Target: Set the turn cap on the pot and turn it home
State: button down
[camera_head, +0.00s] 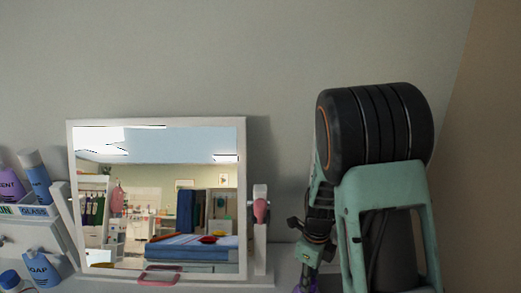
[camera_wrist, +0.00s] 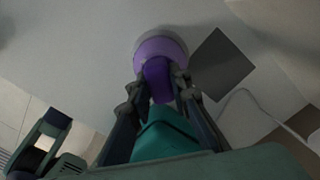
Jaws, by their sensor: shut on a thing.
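In the wrist view the purple turn cap (camera_wrist: 160,48) is a round disc with a darker raised grip. My gripper (camera_wrist: 162,82) is shut on that grip, one finger on each side. A pale grey round rim (camera_wrist: 146,38), which looks like the pot, shows around the cap's far edge. The fingers and grip hide the near side, so I cannot tell whether the cap is seated or tilted. In the head view my gripper (camera_head: 308,262) points down at the bottom edge, with a bit of purple below it. The pot is not visible there.
A white-framed mirror (camera_head: 72,200) stands left of my arm, with a pink-tipped white post (camera_head: 261,230) close between them. Bottles (camera_head: 36,178) and a white rack stand at far left. In the wrist view a dark square (camera_wrist: 222,64) and pale cable (camera_wrist: 250,103) lie right of the cap.

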jog(key=m+p, duration=0.3)
jog(key=m, duration=0.2)
jog(key=shift+r+m+p, duration=0.1)
jog(key=shift+m+p, duration=0.2)
jog(key=shift+p, duration=0.05)
jog(key=shift+m+p, duration=1.45)
jog(key=shift+m, duration=0.65)
jog(key=c, duration=1.7)
grip_release()
jog(key=o, duration=0.3)
